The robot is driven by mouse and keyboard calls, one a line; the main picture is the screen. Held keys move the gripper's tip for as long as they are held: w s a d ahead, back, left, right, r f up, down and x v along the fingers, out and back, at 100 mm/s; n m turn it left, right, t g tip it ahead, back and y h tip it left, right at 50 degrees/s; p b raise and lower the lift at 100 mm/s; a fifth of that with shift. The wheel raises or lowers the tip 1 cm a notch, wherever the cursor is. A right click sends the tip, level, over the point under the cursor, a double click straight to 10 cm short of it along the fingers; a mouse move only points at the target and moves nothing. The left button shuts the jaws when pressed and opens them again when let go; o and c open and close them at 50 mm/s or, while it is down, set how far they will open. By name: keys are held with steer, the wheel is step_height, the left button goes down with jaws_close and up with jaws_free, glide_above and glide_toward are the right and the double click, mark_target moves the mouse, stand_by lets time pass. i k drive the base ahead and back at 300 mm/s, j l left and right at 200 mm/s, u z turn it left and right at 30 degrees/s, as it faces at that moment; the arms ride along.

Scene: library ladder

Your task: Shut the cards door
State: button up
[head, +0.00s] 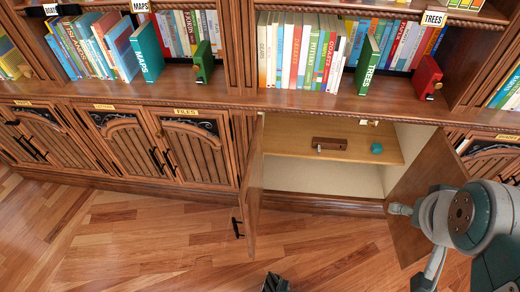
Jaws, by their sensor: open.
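One cabinet in the lower row stands open, with a door swung out on each side. The left open door (252,187) juts toward me, with a black handle (237,228) on its outer face. The right open door (424,198) is swung out to the right, partly hidden behind my arm. No cards label is readable on either, so I cannot tell which is the cards door. My gripper (275,284) shows only as a dark tip at the bottom edge, below and apart from the left open door. It is open; most of it is out of frame.
Inside the cabinet, a brown block (329,144) and a teal piece (376,148) lie on the wooden shelf (285,140). Closed labelled doors (182,150) stand to the left. Bookshelves are above. The wood floor (150,235) in front is clear.

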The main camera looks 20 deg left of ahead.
mark_target(249, 197)
steer(key=i+j+u, duration=0.1)
steer(key=j, duration=0.25)
steer(key=j+u, duration=0.15)
steer(key=j, duration=0.2)
steer(key=i+j+u, duration=0.1)
steer(key=j, duration=0.2)
steer(key=i+j+u, duration=0.1)
steer(key=j, duration=0.25)
steer(key=k+j+z, duration=0.5)
steer(key=k+j, duration=0.15)
steer(key=i+l, duration=0.15)
steer(key=l, duration=0.15)
steer(key=i+l, duration=0.2)
